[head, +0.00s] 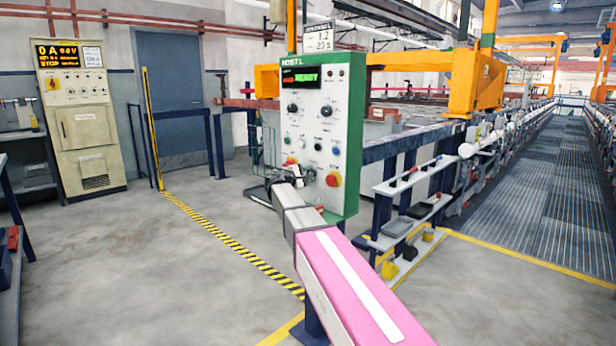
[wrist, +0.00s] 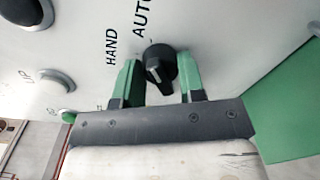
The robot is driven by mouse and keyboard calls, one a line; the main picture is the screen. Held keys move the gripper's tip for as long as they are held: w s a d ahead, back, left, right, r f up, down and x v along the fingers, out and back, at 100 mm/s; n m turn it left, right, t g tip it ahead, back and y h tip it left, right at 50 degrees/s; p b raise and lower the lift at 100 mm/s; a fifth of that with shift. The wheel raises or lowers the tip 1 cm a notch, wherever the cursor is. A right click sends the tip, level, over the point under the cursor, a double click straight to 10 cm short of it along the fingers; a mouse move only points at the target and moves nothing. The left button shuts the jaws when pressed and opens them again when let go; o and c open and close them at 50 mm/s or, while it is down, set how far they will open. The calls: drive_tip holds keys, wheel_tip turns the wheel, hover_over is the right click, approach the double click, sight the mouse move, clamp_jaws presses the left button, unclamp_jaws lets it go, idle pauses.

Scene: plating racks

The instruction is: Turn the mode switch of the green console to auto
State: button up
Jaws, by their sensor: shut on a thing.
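The green console (head: 351,130) stands in the middle of the head view, with a white face, a lit display, knobs and buttons. In the wrist view, the mode switch (wrist: 160,66) is a black round knob with a pale pointer mark, next to printed HAND and AUTO labels. Which label the pointer is set to is not clear. My gripper (wrist: 161,82) has its green-tipped fingers on either side of the knob, shut on it. In the head view, my gripper (head: 276,178) is at the lower left of the console face, and the switch cannot be made out there.
Other buttons (wrist: 55,80) lie left of the switch. A shelf rack (head: 410,215) stands right of the console. The floor to the left (head: 150,270) is open.

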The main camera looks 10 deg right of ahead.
drive_tip(key=shift+m, duration=0.8)
drive_tip(key=shift+s, duration=0.1)
drive_tip(key=o, duration=0.9)
drive_tip(key=v, duration=1)
drive_tip(key=shift+s+a, duration=0.25)
drive_tip(key=shift+a, duration=0.05)
